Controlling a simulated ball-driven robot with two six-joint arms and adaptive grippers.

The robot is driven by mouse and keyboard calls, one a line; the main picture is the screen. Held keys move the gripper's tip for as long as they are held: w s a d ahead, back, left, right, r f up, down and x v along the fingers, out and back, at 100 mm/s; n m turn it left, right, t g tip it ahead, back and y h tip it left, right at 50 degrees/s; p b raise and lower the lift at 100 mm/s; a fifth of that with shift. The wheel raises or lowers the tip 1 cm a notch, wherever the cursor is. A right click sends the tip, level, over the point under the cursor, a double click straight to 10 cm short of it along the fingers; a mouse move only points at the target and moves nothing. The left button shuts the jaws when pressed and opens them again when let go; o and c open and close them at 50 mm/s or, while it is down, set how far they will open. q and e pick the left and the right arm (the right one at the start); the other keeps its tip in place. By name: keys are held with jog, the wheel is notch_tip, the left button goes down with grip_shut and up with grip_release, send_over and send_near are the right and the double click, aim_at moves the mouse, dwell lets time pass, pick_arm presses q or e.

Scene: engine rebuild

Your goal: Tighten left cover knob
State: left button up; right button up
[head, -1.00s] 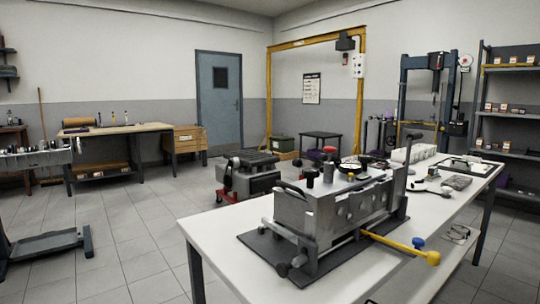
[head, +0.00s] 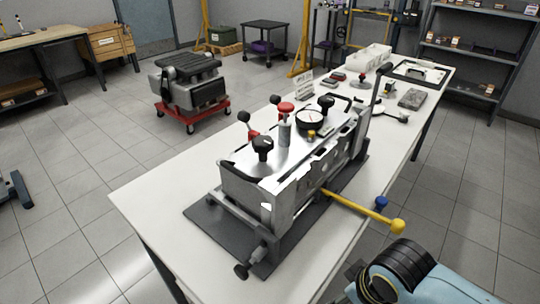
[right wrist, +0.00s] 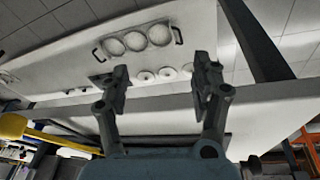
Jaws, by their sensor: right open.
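The engine block (head: 240,188) stands on a dark plate on the white table. On its silver cover are a black knob (head: 262,146) at the near left and another black knob (head: 326,102) farther right. A red knob (head: 286,108) and a round gauge (head: 310,119) sit between them. My right arm shows at the lower right of the head view, apart from the block; its fingers are out of that view. In the right wrist view my right gripper (right wrist: 162,80) is open with nothing between its fingers. My left gripper is in neither current view.
A yellow handle (head: 365,210) juts from the block toward the right, near my right arm. White bins (head: 368,58) and a dark-edged tray (head: 424,72) stand at the table's far end. The near left table top is clear.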

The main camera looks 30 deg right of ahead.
aim_at(264, 140)
jog(key=w+d+r+n+t+y+p, duration=0.1)
jog(key=w+d+r+n+y+p, duration=0.2)
jog(key=w+r, duration=0.75)
jog(key=w+d+r+n+p, duration=0.1)
jog(key=w+r+n+p, duration=0.25)
jog(key=w+r, duration=0.75)
jog(key=shift+m, duration=0.25)
jog(key=w+a+r+p, duration=0.1)
jog(key=w+a, duration=0.1)
jog(key=w+a+r+p, duration=0.1)
jog(key=w+a, duration=0.1)
jog(key=w+a+r+p, duration=0.1)
jog(key=w+a, duration=0.1)
jog(key=a, duration=0.1)
jog(key=shift+r+p, duration=0.15)
jog(key=shift+p, duration=0.2)
pick_arm(q)
notch_tip(264, 140, up, 12)
jog(key=shift+w+d, duration=0.2)
jog(key=shift+w, duration=0.2)
pick_arm(e)
jog(key=shift+f, duration=0.7)
jog(key=c, duration=1.2)
